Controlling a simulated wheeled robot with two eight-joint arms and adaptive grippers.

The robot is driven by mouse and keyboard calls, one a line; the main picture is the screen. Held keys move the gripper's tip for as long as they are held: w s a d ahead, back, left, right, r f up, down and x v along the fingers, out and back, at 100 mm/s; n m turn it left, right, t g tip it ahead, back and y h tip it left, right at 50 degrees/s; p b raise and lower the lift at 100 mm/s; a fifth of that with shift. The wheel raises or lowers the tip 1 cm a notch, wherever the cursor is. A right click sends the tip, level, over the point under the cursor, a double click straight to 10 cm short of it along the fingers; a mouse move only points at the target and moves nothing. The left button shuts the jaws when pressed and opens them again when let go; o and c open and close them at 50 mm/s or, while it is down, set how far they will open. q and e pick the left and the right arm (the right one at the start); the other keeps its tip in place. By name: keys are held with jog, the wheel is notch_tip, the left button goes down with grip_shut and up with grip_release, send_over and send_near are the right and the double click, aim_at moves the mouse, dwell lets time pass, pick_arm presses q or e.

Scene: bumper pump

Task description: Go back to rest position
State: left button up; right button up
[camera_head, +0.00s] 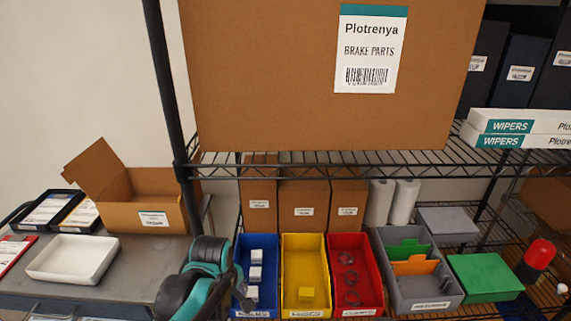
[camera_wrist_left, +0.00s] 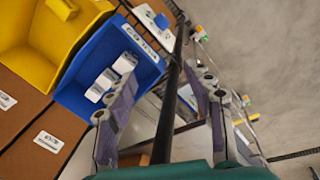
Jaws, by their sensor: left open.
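My left arm comes up at the lower middle of the head view, and its left gripper (camera_head: 243,292) is beside the left front part of the blue bin (camera_head: 239,314). In the left wrist view the two fingers of the left gripper (camera_wrist_left: 166,82) are spread apart with nothing held between them. A dark shelf post (camera_wrist_left: 170,110) shows in the gap between the fingers; its distance from them is unclear. The blue bin also shows in the wrist view (camera_wrist_left: 80,74), left of the fingers, with several white boxes (camera_wrist_left: 106,84) inside. My right gripper is in neither view.
A yellow bin (camera_head: 304,262), a red bin (camera_head: 366,246) and a grey divided bin (camera_head: 437,300) stand in a row on the shelf. A white tray (camera_head: 73,259) and an open carton (camera_head: 150,190) sit on the grey table at left. A wire shelf (camera_head: 330,163) spans above.

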pick_arm(q)
jog(key=s+a+r+m+t, duration=0.2)
jog(key=s+a+m+t, duration=0.2)
jog(key=s+m, duration=0.5)
jog(key=m, duration=0.3)
jog(key=shift+s+a+r+t, duration=0.25)
jog(key=shift+a+r+t, duration=0.1)
jog(key=shift+t, duration=0.05)
